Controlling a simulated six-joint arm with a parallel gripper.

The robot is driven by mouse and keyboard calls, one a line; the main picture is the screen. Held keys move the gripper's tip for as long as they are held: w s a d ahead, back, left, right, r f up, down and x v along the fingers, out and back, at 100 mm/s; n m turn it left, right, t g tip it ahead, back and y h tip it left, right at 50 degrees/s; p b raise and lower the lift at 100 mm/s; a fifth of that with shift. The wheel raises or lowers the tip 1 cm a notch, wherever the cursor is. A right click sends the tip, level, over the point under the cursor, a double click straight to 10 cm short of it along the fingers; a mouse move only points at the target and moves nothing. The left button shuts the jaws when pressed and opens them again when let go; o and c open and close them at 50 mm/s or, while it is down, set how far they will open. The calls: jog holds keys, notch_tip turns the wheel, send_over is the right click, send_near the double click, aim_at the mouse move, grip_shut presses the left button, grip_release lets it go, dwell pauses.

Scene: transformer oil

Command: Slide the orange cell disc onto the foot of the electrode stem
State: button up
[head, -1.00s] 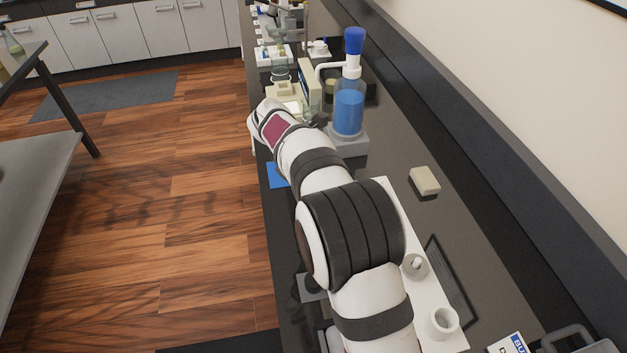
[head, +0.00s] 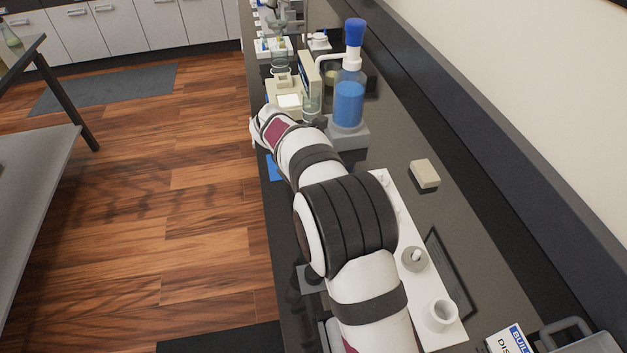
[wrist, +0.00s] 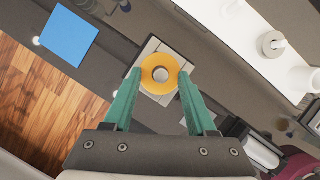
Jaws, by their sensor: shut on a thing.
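The orange cell disc (wrist: 148,75) is a thick ring with a grey round centre, seen in the wrist view. My gripper (wrist: 160,78) has its green fingertips on the left and right sides of the disc and is shut on it. A light grey square plate (wrist: 150,97) shows under or behind the disc; I cannot tell whether they touch. I cannot make out the electrode stem for certain in either view. In the head view my arm hides the gripper and the disc.
A white tray (head: 425,290) carries a grey disc with a white peg (head: 415,258) and a white cup (head: 440,314). A blue bottle (head: 349,100) and a beige block (head: 425,174) stand farther off. A blue square (wrist: 70,37) lies at upper left in the wrist view.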

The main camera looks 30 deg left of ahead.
jog(key=shift+f, duration=0.25)
jog(key=o, duration=1.4)
jog(key=v, duration=1.5)
jog(key=shift+s+r, duration=0.25)
jog(key=shift+r, duration=0.1)
